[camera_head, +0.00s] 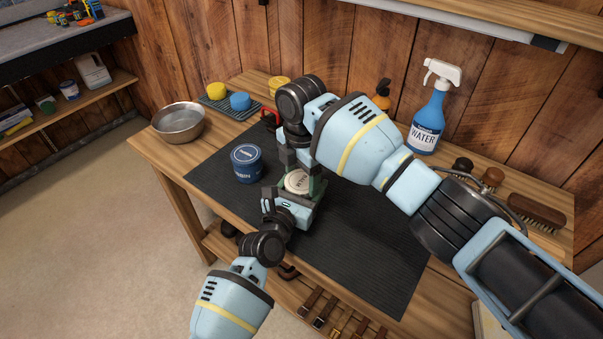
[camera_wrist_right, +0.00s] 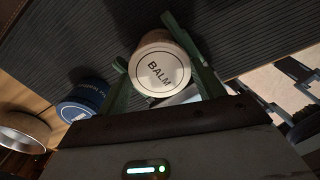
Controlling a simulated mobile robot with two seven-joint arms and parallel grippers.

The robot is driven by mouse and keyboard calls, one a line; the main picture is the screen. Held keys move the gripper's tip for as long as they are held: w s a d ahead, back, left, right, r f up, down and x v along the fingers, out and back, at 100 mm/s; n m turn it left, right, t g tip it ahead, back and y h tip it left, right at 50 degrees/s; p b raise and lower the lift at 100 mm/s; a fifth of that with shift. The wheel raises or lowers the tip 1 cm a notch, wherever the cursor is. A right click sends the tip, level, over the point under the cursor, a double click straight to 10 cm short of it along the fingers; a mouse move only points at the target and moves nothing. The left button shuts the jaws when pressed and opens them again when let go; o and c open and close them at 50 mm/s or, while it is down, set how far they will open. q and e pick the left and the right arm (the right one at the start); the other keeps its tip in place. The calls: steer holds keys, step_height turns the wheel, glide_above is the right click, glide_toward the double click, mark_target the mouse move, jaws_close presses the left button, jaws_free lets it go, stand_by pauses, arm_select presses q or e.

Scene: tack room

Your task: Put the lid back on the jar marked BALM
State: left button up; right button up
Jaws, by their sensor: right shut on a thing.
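A round cream lid marked BALM (camera_head: 298,182) shows low over the dark mat in the head view. In the right wrist view the lid (camera_wrist_right: 160,71) faces the camera, between the two dark green fingers of my right gripper (camera_wrist_right: 160,80), which is shut on it. A pale side shows behind its face; I cannot tell whether this is only the lid or also the jar. My left gripper (camera_head: 287,203) is close by on the near side of the lid; its fingertips are partly hidden. The jar is not clearly visible under the lid and grippers.
A blue tin (camera_head: 247,164) stands on the mat (camera_head: 372,245) just left of the grippers. A metal bowl (camera_head: 179,122), sponges on a rack (camera_head: 240,102), a WATER spray bottle (camera_head: 427,120) and a brush (camera_head: 537,212) stand around the mat. The mat's front right is clear.

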steer(key=o, duration=1.1)
steer(key=shift+r, duration=0.1)
steer(key=shift+r, duration=2.2)
steer(key=shift+c, duration=0.4)
steer(key=shift+w+a+r+n, duration=0.1)
steer(key=shift+r+n, duration=0.6)
steer(key=shift+r, duration=0.25)
steer(key=shift+r+n, duration=0.75)
steer(key=shift+n, duration=0.15)
